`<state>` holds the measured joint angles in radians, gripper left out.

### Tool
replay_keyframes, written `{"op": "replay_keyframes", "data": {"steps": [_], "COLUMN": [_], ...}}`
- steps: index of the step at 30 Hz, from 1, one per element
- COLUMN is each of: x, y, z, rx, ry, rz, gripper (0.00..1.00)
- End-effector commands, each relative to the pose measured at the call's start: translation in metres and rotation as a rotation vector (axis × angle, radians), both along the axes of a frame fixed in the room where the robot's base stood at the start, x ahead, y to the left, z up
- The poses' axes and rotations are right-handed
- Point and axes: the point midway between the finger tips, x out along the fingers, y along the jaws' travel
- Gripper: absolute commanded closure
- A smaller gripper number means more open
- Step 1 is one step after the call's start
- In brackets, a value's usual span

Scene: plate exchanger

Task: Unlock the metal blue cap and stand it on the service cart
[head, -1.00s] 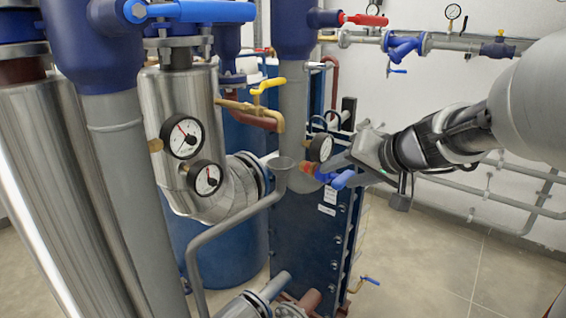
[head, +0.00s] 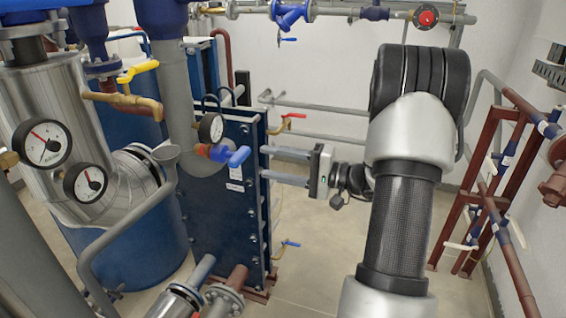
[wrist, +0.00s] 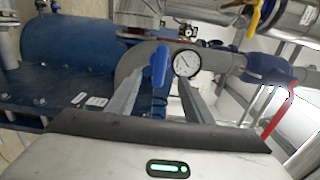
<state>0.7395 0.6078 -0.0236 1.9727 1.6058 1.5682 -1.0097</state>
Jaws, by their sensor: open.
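The blue cap with a lever-like handle (head: 228,154) sits on the grey pipe end beside the plate exchanger, below a small gauge. In the wrist view the blue handle (wrist: 160,64) stands beyond and between my fingers. My gripper (head: 264,163) is open and empty, to the right of the cap, its two fingers pointing left towards it with a gap. It also shows in the wrist view (wrist: 158,84). I cannot pick out a service cart in either view.
The dark blue plate exchanger (head: 222,220) stands just left of my gripper. A gauge (head: 211,128) is close above the cap. Small blue-handled valve (head: 286,246) and red-handled valve (head: 290,120) stick out nearby. A red-brown pipe frame (head: 485,190) stands right. Floor between is clear.

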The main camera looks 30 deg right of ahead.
Motion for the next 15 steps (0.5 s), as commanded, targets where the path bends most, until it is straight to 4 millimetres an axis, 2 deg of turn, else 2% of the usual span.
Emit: {"op": "replay_keyframes", "data": {"steps": [6, 8, 15], "x": [0.024, 0.03, 0.049], "y": [0.025, 0.031, 0.049], "z": [0.002, -0.003, -0.001], "rx": [0.001, -0.001, -0.001], "ry": [0.001, 0.0, 0.0], "rz": [0.004, 0.003, 0.002], "gripper": [0.53, 0.53, 0.53]}}
